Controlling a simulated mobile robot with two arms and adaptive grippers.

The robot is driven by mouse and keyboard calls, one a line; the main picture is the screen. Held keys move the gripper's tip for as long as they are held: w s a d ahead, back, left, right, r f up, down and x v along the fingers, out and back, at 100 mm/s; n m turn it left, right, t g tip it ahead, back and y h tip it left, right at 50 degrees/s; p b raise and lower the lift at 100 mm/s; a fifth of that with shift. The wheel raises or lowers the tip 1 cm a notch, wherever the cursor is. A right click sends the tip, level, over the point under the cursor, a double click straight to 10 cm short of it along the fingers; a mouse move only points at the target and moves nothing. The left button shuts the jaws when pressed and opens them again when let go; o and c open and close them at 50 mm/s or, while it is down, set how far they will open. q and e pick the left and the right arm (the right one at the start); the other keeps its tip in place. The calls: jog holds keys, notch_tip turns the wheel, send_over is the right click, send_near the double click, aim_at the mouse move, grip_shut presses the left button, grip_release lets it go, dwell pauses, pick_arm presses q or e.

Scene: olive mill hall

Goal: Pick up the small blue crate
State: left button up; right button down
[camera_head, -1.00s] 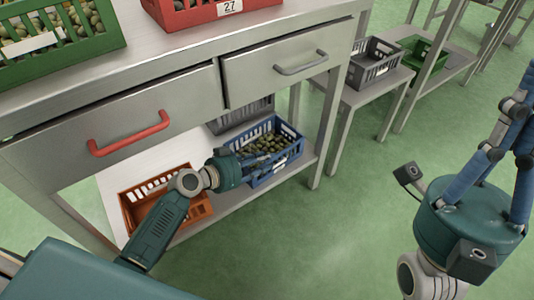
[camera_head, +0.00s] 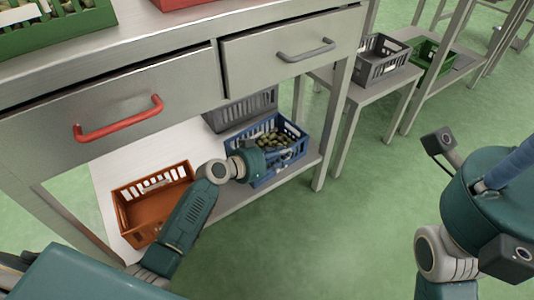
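The small blue crate (camera_head: 285,172) stands on the lower shelf of the steel bench, below the grey-handled drawer.
An orange crate (camera_head: 143,220), seemingly empty, stands left of the blue one on the shelf (camera_head: 235,195). A grey crate (camera_head: 240,110) is behind. The red-handled drawer (camera_head: 120,118) and the grey-handled drawer (camera_head: 290,55) overhang the shelf. Green floor (camera_head: 340,240) lies clear in front.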

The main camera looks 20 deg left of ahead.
pick_arm(q)
grip_shut()
jog(key=shift+r, duration=0.25)
